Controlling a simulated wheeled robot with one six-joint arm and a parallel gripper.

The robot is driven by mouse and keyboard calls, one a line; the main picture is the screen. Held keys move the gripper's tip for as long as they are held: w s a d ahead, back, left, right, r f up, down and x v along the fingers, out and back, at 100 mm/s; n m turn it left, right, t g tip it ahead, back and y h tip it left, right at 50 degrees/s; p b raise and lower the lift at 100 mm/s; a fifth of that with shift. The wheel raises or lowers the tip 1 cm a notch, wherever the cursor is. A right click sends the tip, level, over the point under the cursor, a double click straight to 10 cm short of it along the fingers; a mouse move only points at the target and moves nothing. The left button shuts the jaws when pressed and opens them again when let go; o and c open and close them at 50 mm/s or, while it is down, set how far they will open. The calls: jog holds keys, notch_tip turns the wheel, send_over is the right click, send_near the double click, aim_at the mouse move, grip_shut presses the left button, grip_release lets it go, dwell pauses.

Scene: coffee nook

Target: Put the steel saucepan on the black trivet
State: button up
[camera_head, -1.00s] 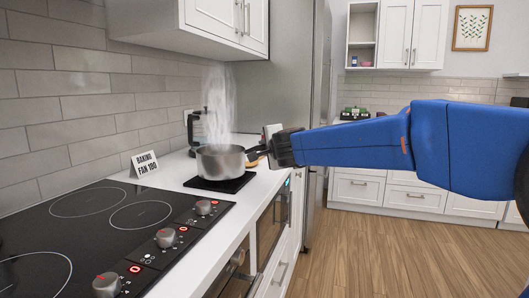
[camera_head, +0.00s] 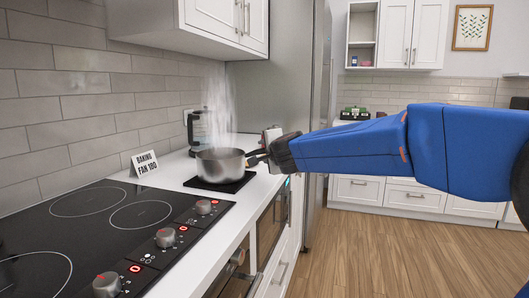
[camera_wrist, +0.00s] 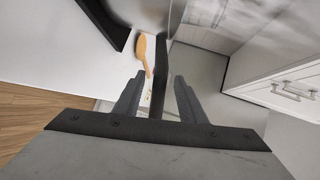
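The steel saucepan (camera_head: 220,163) stands upright on the black trivet (camera_head: 245,180), on the white counter beyond the cooktop. Steam rises above it. Its dark handle points right toward my gripper (camera_head: 264,146). In the wrist view, the black handle (camera_wrist: 161,62) runs between the two fingers of my gripper (camera_wrist: 154,88), with a gap visible on each side. The fingers are open around the handle. The pan's grey body (camera_wrist: 145,14) shows blurred at the top, and the trivet's dark edge (camera_wrist: 104,22) lies left of it.
A glass coffee press (camera_head: 202,128) stands close behind the pan. A wooden spoon (camera_wrist: 146,52) lies beside the handle. A small sign (camera_head: 144,163) and the black cooktop (camera_head: 85,235), with lit red knob markers, are nearer. The tall fridge (camera_head: 285,85) stands beyond.

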jog(key=v, duration=1.2)
jog(key=shift+r, duration=0.15)
jog(key=s+d+f+n+g+h, duration=0.1)
jog(key=s+d+f+n+g, duration=0.2)
jog(key=s+d+f, duration=0.5)
jog(key=s+d+f+n+g+h, duration=0.1)
jog(key=s+d+f+n+g, duration=0.2)
jog(key=s+d+f+n, duration=0.3)
jog(key=s+d+f+n+g+h, duration=0.1)
jog(key=s+d+f+n+g, duration=0.3)
jog(key=s+d+f, duration=0.6)
jog(key=s+f+n, duration=0.1)
jog(key=s+f, duration=0.4)
jog(key=s, duration=0.8)
jog(key=shift+s+f+h, duration=0.15)
jog(key=shift+s+h, duration=0.1)
jog(key=shift+h, duration=0.15)
